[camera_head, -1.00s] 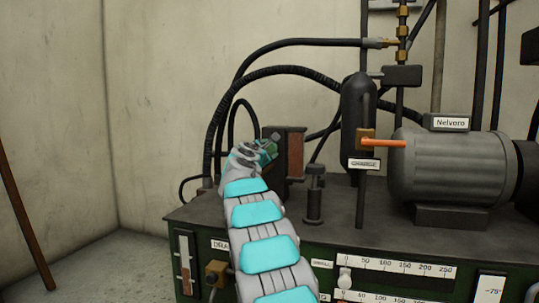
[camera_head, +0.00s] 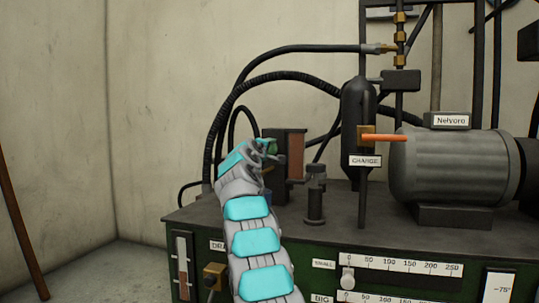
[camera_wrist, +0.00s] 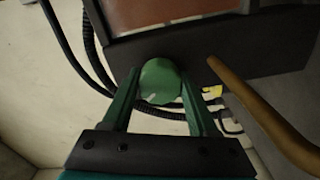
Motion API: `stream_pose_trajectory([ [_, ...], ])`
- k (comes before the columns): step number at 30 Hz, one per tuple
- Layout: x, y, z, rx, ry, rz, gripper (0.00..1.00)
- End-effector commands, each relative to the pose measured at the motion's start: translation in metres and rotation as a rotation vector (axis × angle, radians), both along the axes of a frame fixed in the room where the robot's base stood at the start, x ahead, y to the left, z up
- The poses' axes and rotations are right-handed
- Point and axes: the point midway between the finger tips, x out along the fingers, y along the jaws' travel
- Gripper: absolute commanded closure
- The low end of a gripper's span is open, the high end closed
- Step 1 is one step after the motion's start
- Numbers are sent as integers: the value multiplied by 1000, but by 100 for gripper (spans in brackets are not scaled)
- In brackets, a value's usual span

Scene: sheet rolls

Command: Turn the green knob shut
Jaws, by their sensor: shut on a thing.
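The green knob (camera_wrist: 160,82) is round with a small pale mark on its face. In the wrist view it sits between the two green fingers of my gripper (camera_wrist: 158,92), in front of a dark box. My gripper is shut on it. In the head view the green of the gripper end (camera_head: 267,147) shows beside the dark box with a brown panel (camera_head: 295,155). My arm hides much of that area, and I cannot tell the knob from the fingers there.
An orange lever (camera_head: 384,138) sticks out above the CHARGE label (camera_head: 364,160). A grey motor (camera_head: 455,165) stands at the right. A short black post (camera_head: 315,200) stands right of my arm. Black hoses (camera_head: 225,105) curve behind. A brown rod (camera_wrist: 265,120) crosses the wrist view at right.

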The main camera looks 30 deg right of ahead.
Motion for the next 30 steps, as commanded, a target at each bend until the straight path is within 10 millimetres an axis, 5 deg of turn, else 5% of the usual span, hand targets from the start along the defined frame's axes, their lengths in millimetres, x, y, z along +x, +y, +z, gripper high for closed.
stream_pose_trajectory([
  [15, 0, -1, 0, 291, -335, -1, 96],
  [30, 0, -1, 0, 407, -471, 0, 96],
])
